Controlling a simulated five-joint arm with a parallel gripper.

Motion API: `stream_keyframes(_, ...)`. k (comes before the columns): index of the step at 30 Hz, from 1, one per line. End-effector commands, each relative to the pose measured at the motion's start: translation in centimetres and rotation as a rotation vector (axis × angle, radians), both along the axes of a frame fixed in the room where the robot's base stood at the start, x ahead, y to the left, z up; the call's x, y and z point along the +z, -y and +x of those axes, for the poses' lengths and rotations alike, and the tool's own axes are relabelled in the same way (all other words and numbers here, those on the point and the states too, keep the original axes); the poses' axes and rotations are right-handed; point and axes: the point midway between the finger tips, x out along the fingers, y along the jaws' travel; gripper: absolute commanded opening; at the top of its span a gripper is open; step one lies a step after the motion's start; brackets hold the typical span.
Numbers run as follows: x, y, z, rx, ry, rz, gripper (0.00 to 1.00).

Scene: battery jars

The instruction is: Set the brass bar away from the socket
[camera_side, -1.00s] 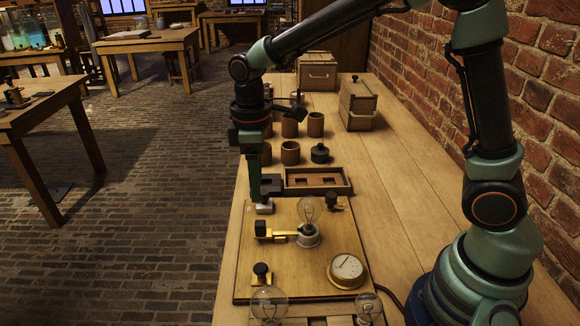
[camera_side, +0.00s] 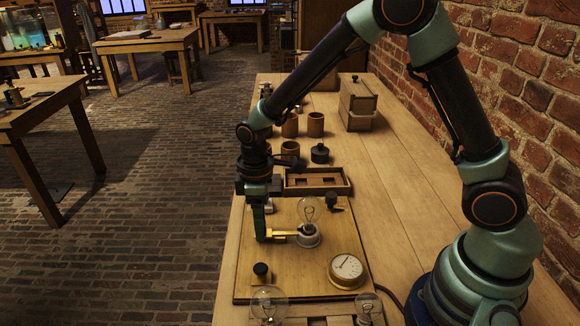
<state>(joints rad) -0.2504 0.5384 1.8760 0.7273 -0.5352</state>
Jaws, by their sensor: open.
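The brass bar (camera_side: 287,233) lies on the wooden board, running from under my gripper to the bulb socket (camera_side: 308,238). Its right end meets the socket's base, and a clear bulb (camera_side: 306,210) stands upright in the socket. My gripper (camera_side: 261,238) is open and points down at the bar's left end. Its fingers hide the dark knob at that end. I cannot tell whether the fingers touch the bar.
A round dial meter (camera_side: 347,269) sits at the board's right. A brass post with a black knob (camera_side: 262,273) stands at the front left. A wooden tray (camera_side: 318,191) and several brown jars (camera_side: 315,125) are behind.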

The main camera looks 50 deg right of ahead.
Motion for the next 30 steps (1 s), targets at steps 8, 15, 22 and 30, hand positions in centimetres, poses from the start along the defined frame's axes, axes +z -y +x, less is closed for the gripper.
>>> stream_keyframes(8, 0.04, -0.01, 0.01, 0.000, 0.000, 0.000, 0.00)
stream_keyframes(15, 0.07, -0.02, -0.01, 0.000, 0.000, 0.000, 0.00)
stream_keyframes(22, 0.09, -0.04, -0.01, 0.001, 0.000, 0.000, 0.00)
stream_keyframes(30, 0.11, -0.04, -0.01, 0.001, -0.001, -0.001, 0.00)
